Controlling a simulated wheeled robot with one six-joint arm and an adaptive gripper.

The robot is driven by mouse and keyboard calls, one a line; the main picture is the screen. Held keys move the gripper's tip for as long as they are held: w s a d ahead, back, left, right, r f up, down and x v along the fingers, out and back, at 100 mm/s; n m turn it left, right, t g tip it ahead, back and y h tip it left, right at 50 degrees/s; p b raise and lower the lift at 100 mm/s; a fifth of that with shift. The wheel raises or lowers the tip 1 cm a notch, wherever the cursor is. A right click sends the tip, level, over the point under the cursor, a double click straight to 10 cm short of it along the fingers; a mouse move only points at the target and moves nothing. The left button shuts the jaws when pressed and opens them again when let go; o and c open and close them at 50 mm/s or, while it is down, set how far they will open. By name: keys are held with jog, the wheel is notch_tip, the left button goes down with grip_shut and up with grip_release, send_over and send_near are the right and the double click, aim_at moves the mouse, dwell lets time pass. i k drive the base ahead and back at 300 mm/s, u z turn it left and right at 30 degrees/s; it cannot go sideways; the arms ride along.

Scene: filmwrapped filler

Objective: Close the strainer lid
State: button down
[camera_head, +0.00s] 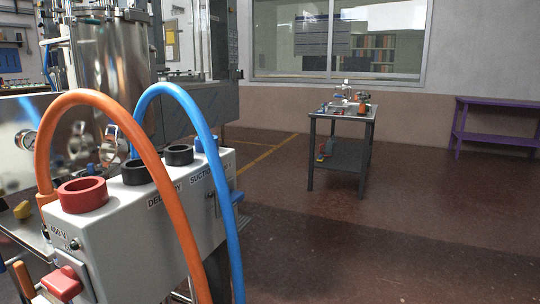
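I cannot make out a strainer or its lid for certain in this view. A large shiny steel vessel (113,62) stands at the upper left, partly behind an orange hose; whether it has to do with the strainer I cannot tell. Several small items, too small to identify, sit on top of a grey worktable (341,157) in the middle distance. My gripper is not in view.
A pale box (130,245) labelled DELIVERY and SUCTION fills the lower left, with a red ring (82,196) on top. An orange hose (141,142) and a blue hose (207,137) arch over it. The floor right of the worktable is clear up to a purple bench (497,137).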

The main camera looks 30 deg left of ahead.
aim_at(114, 146)
jog(key=u, duration=0.25)
jog(key=i, duration=1.85)
jog(key=u, duration=1)
jog(key=i, duration=1.15)
jog(key=u, duration=1.85)
jog(key=i, duration=0.75)
jog(key=u, duration=0.55)
